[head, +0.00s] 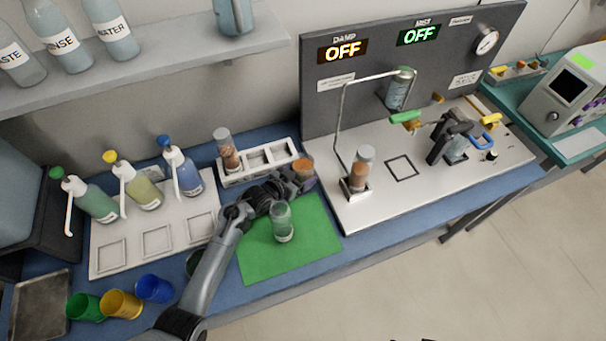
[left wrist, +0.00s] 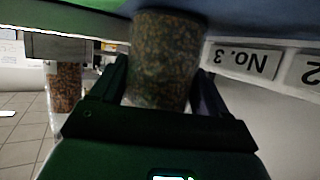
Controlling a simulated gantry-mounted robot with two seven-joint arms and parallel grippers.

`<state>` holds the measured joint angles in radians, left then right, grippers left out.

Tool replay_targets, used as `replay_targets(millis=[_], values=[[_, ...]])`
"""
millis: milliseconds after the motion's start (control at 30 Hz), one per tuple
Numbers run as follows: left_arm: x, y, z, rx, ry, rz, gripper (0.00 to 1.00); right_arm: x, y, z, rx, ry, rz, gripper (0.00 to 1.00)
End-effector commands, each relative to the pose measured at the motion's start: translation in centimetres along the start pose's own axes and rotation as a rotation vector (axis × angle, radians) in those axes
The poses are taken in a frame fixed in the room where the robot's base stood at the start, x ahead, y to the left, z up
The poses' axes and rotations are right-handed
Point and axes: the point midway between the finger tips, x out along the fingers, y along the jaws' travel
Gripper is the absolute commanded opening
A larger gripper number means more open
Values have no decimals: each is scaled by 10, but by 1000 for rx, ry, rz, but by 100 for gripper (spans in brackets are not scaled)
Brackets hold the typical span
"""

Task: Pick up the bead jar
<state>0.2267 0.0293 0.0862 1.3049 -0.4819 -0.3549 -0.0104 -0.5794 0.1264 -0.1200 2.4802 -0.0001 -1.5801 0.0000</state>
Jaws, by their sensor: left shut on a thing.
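A bead jar (head: 303,166) with orange-brown beads is at the right end of the white rack (head: 232,180). My left gripper (head: 300,182) is shut on this jar. In the left wrist view the held bead jar (left wrist: 166,62) fills the space between the two dark fingers, close to the rack's "No. 3" label. I cannot tell whether its base touches the rack. A second bead jar (head: 230,152) stands in the rack's left slot. A third bead jar (head: 360,170) stands on the white station. My right gripper is not in view.
A clear jar (head: 282,222) stands on the green mat (head: 268,262), close to my left forearm. The station's bent metal tube (head: 341,120) rises right of the rack. Squeeze bottles (head: 143,187) and coloured cups (head: 120,304) are at left. The mat's front is clear.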

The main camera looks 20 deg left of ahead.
Motion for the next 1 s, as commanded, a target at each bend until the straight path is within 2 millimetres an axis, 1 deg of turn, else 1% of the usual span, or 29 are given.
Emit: replay_targets(millis=[333,567,767,1000], values=[[0,0,-2,1,2,0,32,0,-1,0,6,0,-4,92],[-3,0,-7,1,3,0,32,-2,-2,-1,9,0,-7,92],[-6,0,-17,2,3,0,32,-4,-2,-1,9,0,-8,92],[-13,0,-33,1,3,0,32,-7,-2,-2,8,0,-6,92]])
